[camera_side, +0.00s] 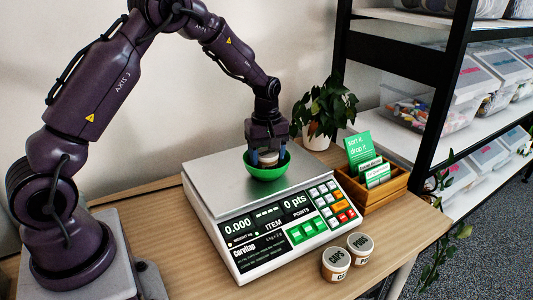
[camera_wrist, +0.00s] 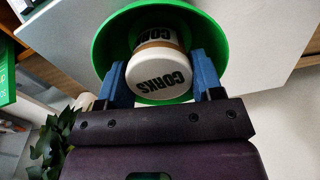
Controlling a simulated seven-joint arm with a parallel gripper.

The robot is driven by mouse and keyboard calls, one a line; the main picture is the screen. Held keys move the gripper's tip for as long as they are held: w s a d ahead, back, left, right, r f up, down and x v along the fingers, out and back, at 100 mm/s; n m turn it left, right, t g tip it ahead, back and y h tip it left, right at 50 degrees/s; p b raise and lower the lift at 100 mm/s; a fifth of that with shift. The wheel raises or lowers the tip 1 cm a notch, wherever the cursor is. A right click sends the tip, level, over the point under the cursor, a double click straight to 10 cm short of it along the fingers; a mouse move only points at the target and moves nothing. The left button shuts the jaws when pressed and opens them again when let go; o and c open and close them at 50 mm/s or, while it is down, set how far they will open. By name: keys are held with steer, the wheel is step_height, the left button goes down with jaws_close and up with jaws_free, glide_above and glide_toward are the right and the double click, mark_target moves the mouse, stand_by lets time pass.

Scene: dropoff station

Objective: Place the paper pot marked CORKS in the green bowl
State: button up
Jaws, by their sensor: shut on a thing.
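The paper pot marked CORKS (camera_wrist: 160,71) is white with black letters and a brown band. In the wrist view it is between the two blue fingers of my gripper (camera_wrist: 161,78), which is shut on it. The green bowl (camera_wrist: 110,38) is around the pot in that view. In the side view the green bowl (camera_side: 267,172) stands on the scale's plate. My gripper (camera_side: 267,158) points down into it with the pot between its fingers, at the level of the rim. Whether the pot touches the bowl's bottom is hidden.
The scale (camera_side: 225,190) stands on a wooden table. Two more paper pots, CAPS (camera_side: 336,262) and FOUO or similar (camera_side: 360,248), stand at its front right. A wooden card box (camera_side: 375,190) and a potted plant (camera_side: 325,105) stand to its right and behind.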

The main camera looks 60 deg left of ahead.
mark_target(266, 152)
steer(key=o, duration=0.9)
steer(key=shift+f, duration=0.1)
steer(key=shift+c, duration=0.2)
step_height(266, 152, up, 12)
steer(key=s+d+r+m+t, duration=0.2)
steer(key=s+d+r+m, duration=0.25)
steer(key=r, duration=0.25)
steer(key=s+d+r+m+t, duration=0.1)
steer(key=s+d+m, duration=0.3)
steer(key=s, duration=0.5)
steer(key=s+d+r+m+t, duration=0.1)
steer(key=s+d+m+t, duration=0.1)
steer(key=s+d+m, duration=0.2)
steer(key=shift+s+d+m+t, duration=0.3)
steer(key=shift+s+m, duration=1.35)
steer(key=shift+s, duration=1.6)
